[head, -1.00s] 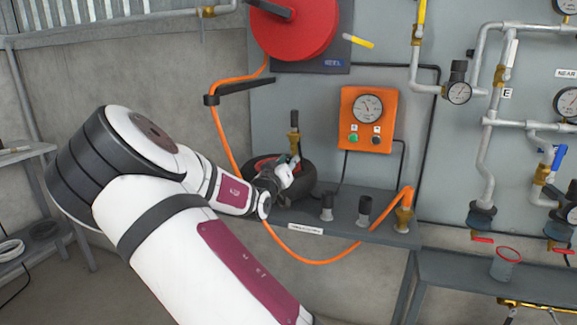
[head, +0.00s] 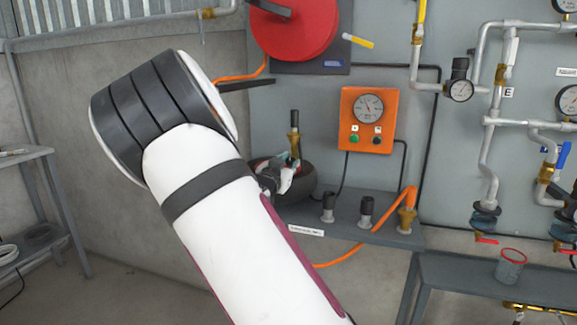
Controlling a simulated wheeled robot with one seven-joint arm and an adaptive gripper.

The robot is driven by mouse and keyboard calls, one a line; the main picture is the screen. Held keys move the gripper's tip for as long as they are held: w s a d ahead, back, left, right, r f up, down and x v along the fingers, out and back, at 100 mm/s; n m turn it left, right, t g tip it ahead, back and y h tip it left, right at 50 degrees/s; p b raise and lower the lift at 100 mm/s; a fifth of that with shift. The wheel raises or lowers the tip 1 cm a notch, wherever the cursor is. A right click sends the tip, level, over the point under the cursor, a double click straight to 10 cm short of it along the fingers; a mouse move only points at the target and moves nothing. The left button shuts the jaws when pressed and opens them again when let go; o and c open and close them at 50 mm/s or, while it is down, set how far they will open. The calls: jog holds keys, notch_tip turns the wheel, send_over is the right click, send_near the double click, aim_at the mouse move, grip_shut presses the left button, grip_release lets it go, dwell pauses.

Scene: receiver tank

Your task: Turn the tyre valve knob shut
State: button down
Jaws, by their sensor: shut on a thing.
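The dark round tyre (head: 305,180) lies on the grey shelf below the red reel, partly hidden behind my arm. A brass valve piece with a dark top (head: 294,135) stands upright at the tyre. My gripper (head: 287,177) is at the tyre, just below the brass piece. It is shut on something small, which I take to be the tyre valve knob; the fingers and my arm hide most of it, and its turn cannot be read.
An orange gauge box (head: 367,120) hangs right of the tyre. Two small dark-topped fittings (head: 366,212) and a brass fitting (head: 405,219) with the orange hose stand along the shelf. A red-rimmed cup (head: 510,266) stands on the right bench.

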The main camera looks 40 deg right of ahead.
jog(key=shift+f, duration=0.2)
jog(key=c, duration=1.3)
grip_release()
jog(key=shift+r, duration=0.1)
jog(key=v, duration=1.2)
